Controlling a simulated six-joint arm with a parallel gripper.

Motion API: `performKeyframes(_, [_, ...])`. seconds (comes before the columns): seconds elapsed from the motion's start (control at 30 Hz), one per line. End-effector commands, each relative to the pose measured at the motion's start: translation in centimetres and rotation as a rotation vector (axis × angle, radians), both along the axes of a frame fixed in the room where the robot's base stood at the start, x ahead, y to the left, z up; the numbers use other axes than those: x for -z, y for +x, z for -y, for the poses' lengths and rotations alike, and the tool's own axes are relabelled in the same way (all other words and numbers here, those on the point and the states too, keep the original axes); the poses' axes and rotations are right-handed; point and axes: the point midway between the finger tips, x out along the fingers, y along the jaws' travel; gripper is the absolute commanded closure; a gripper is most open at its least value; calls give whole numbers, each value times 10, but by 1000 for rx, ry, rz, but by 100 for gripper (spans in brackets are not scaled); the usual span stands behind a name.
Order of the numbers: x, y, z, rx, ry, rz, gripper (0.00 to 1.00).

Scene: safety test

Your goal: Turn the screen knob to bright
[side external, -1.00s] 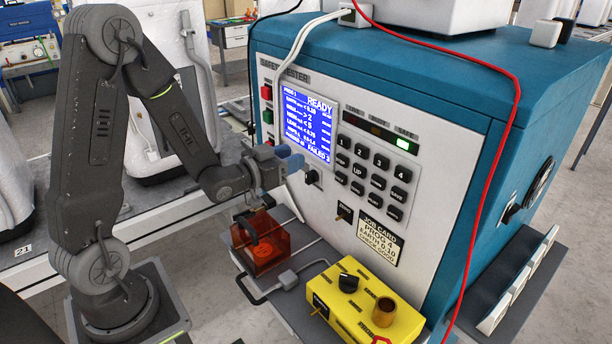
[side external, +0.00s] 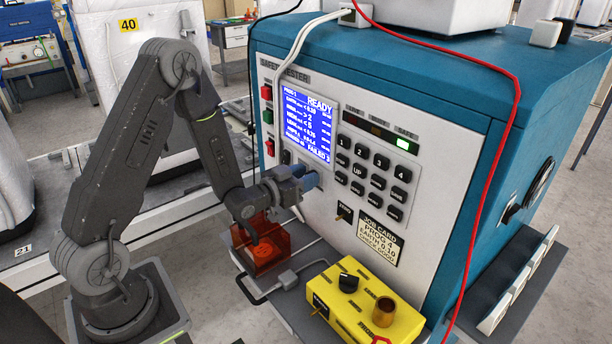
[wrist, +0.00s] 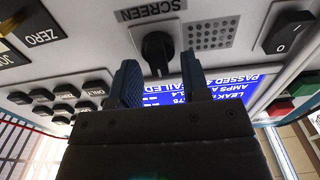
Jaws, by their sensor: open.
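The black screen knob (wrist: 157,50) sits on the grey panel beside the SCREEN label (wrist: 150,10) in the wrist view. Its grip bar looks roughly upright in that picture; I cannot read a bright mark. My gripper (wrist: 160,62) is open, with one blue finger on each side of the knob's lower part and gaps at both sides. In the side view my gripper (side external: 311,181) is close to the panel below the screen and hides the knob. The blue screen (side external: 306,128) is lit and reads READY; part of the screen (wrist: 225,92) shows behind the fingers.
A keypad (side external: 372,175) and ZERO control (side external: 344,212) are to the right. An orange box (side external: 278,248) and a yellow box (side external: 365,310) stand below. A red cable (side external: 515,130) hangs right.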

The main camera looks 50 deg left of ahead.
Motion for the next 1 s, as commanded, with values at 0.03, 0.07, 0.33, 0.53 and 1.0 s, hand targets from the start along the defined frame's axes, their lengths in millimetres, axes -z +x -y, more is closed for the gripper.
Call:
performKeyframes(0.03, [0,3,0,1,-1,-1,57])
performKeyframes(0.07, [0,4,0,0,-1,-2,57])
performKeyframes(0.33, [0,6,0,0,-2,-2,57])
performKeyframes(0.53, [0,6,0,0,-1,-2,74])
performKeyframes(1.0, [0,5,1,1,31,-1,91])
